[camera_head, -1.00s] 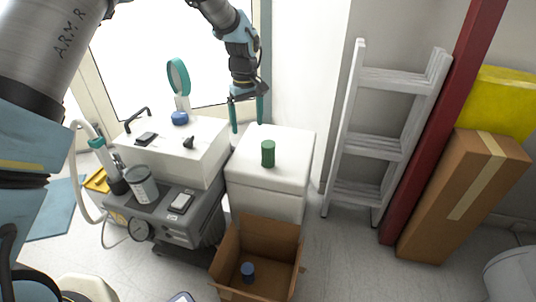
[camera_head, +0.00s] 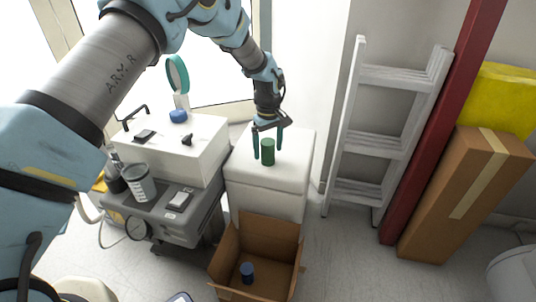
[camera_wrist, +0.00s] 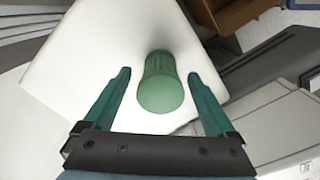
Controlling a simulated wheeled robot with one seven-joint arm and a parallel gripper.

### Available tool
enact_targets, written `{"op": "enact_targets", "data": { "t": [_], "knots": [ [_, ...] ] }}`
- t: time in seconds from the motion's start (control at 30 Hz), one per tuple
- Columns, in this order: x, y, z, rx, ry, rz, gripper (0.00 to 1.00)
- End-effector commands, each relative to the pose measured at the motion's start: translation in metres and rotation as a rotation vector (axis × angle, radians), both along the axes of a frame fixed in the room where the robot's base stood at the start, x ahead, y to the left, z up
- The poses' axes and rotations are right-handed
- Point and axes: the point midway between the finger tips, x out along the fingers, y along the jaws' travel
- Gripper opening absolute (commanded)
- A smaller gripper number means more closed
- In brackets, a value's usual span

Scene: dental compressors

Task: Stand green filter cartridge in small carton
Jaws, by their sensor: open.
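The green filter cartridge (camera_head: 268,152) stands upright on top of the white cabinet (camera_head: 290,172). In the wrist view the cartridge (camera_wrist: 160,86) shows between and just beyond the fingertips. My gripper (camera_head: 267,155) is open and empty, with its fingers around the cartridge on either side. In the wrist view a gap shows between each finger of my gripper (camera_wrist: 158,75) and the cartridge. The small carton (camera_head: 229,250) stands open on the floor below and in front of the cabinet. A blue cylinder (camera_head: 247,272) stands inside it.
A grey ladder (camera_head: 385,140), a red post (camera_head: 440,120) and a tall brown box (camera_head: 462,195) stand right. Floor right of the carton is clear.

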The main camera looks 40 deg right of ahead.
Motion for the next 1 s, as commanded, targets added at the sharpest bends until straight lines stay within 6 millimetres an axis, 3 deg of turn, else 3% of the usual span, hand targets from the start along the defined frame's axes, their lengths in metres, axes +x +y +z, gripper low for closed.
{"op": "enact_targets", "data": {
  "t": [0.1, 0.37, 1.0],
  "knots": [
    [0.0002, 0.0007, -0.0174, 0.0, 0.0, 0.001, 0.91],
    [0.0003, 0.0007, -0.0194, 0.0, -0.001, 0.001, 0.89],
    [0.0003, 0.0007, -0.0191, 0.0, -0.001, 0.001, 0.17]
  ]
}}
